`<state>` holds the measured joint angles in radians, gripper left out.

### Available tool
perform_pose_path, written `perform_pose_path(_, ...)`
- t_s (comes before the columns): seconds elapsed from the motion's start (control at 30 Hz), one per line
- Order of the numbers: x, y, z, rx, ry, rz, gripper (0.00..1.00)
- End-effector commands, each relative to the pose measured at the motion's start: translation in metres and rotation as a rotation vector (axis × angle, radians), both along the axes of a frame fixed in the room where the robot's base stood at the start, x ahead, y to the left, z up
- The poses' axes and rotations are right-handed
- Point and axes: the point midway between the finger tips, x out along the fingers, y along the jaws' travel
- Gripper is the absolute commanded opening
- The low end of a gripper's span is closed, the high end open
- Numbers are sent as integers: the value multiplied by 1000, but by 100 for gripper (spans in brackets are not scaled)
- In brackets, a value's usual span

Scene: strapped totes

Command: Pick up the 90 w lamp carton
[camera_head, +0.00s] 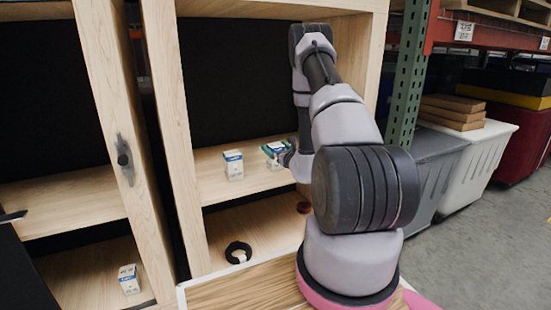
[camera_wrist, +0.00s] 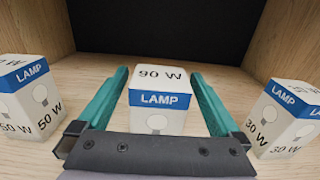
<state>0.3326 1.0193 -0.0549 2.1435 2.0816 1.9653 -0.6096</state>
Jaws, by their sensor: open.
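The 90 W lamp carton (camera_wrist: 160,98) is a white box with a blue LAMP band, upright on the shelf. In the wrist view it stands between the two teal fingers of my gripper (camera_wrist: 160,74), with a narrow gap visible on each side. My gripper is open around it, and its palm hides the carton's lower front. In the head view the carton (camera_head: 276,147) shows partly behind my gripper (camera_head: 277,153).
The left one also shows in the head view (camera_head: 233,165). A black ring (camera_head: 238,252) lies below; another carton (camera_head: 129,279) is at lower left. Wooden side walls flank the shelf.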

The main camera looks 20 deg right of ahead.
Motion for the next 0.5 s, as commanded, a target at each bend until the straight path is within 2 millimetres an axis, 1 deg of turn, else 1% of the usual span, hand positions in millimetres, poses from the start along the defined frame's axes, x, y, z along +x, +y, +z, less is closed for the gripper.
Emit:
perform_pose_path(0.1, 0, 0, 0, 0, 0, 0, 100)
perform_pose_path(0.17, 0, 0, 0, 0, 0, 0, 77)
perform_pose_path(0.2, -1, 0, 0, 0, 0, 0, 62)
perform_pose_path(0.27, -1, 0, 0, 0, 0, 0, 39)
perform_pose_path(0.3, -1, 0, 0, 0, 0, 0, 24)
perform_pose_path(0.33, -1, 0, 0, 0, 0, 0, 14)
perform_pose_path(0.5, -1, 0, 0, 0, 0, 0, 14)
